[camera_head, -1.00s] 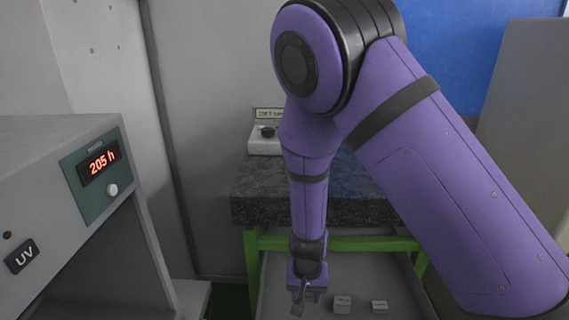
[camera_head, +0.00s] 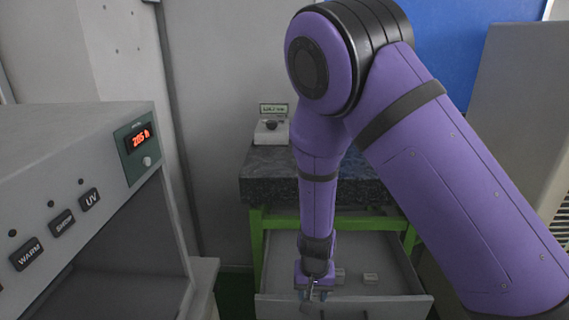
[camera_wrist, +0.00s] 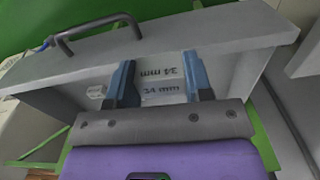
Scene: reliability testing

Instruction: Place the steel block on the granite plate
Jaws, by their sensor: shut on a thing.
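My gripper (camera_head: 315,294) points down at the open drawer in the head view, near its front panel. In the wrist view, the two blue fingers (camera_wrist: 160,88) are closed on a pale grey steel block (camera_wrist: 162,86) marked "34 mm", with one marking upside down. In the head view the held block cannot be told apart clearly from the fingers. The granite plate (camera_head: 265,180) is a dark speckled slab on a green frame behind the drawer. My arm hides its middle.
The grey drawer (camera_head: 410,308) has a dark handle (camera_wrist: 98,28). Two small blocks (camera_head: 370,278) (camera_head: 340,275) lie inside, right of my gripper. A small device with a display (camera_head: 271,131) stands at the plate's back left. A grey machine (camera_head: 95,150) stands at the left.

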